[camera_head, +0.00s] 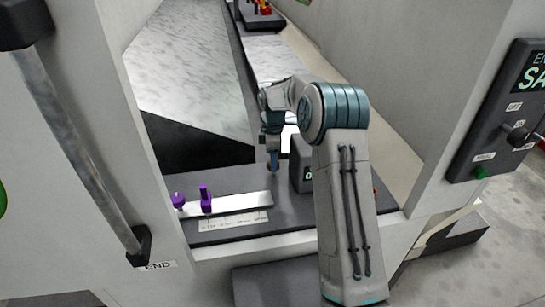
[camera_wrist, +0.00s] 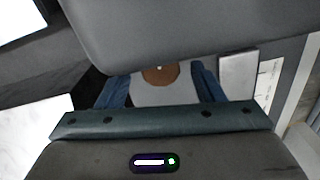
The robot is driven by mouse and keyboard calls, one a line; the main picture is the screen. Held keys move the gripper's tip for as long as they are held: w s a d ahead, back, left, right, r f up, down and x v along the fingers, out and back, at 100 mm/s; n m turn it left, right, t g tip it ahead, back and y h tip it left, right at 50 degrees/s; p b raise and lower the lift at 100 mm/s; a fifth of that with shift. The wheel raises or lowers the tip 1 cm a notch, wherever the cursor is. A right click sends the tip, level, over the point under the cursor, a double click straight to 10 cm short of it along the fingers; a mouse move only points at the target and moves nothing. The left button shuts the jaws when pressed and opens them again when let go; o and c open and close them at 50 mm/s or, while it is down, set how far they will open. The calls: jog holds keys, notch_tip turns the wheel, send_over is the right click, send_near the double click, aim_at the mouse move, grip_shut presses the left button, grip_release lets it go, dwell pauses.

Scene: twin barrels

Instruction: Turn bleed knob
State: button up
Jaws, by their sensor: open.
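Two purple knobs, one (camera_head: 178,200) at the left and one upright (camera_head: 206,198), sit on a pale strip left of my gripper.
A vertical grey handle bar (camera_head: 80,140) stands at the left. A control box (camera_head: 500,110) with a switch is on the right wall. A label strip (camera_head: 234,220) lies before the purple knobs. My arm hides part of the panel.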

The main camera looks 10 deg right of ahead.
jog(key=shift+f, duration=0.55)
jog(key=c, duration=1)
jog(key=shift+n, duration=0.4)
jog(key=n, duration=0.3)
jog(key=shift+r+n, duration=0.1)
jog(key=shift+n, duration=2.4)
